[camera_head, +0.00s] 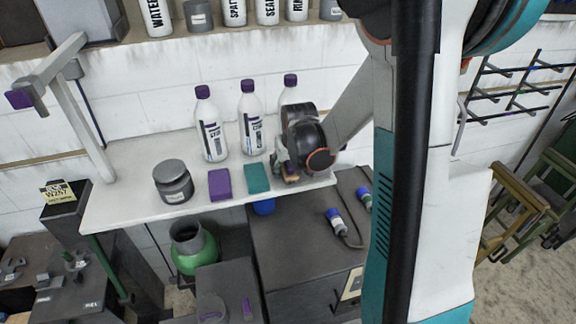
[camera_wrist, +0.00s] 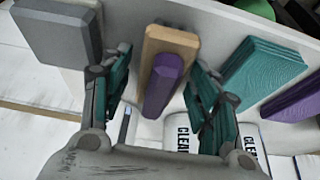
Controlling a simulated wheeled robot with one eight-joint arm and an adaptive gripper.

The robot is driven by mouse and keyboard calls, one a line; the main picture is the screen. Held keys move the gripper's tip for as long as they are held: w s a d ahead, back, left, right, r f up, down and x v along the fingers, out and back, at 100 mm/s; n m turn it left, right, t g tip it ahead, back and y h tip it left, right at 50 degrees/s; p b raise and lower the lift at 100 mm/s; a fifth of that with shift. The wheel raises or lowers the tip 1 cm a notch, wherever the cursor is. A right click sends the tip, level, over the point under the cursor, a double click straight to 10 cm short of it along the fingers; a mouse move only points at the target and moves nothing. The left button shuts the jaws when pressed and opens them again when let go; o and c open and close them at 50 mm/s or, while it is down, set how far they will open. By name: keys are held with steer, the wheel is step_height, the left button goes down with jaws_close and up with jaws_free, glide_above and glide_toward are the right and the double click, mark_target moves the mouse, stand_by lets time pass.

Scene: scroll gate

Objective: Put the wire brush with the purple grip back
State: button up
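The wire brush (camera_wrist: 163,82), a tan block with a purple grip, lies on the white shelf (camera_head: 130,200) near its right end. In the head view only a small part of the brush (camera_head: 291,179) shows beneath my gripper (camera_head: 287,170). In the wrist view my gripper (camera_wrist: 160,75) is open, with one teal-padded finger on each side of the brush. A gap shows between the fingers and the purple grip. Whether either finger touches the tan block I cannot tell. The bristles are hidden.
A teal pad (camera_head: 257,178), a purple pad (camera_head: 220,184) and a dark jar (camera_head: 173,182) stand left of the brush. Purple-capped bottles (camera_head: 250,120) stand behind. A grey block (camera_wrist: 62,32) is beside the brush in the wrist view. A grey cabinet (camera_head: 300,250) stands below.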

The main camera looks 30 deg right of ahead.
steer(key=shift+r, duration=0.4)
steer(key=v, duration=1.1)
steer(key=shift+r+p, duration=0.25)
steer(key=shift+p, duration=0.2)
steer(key=shift+s+a, duration=0.1)
steer(key=shift+s, duration=0.15)
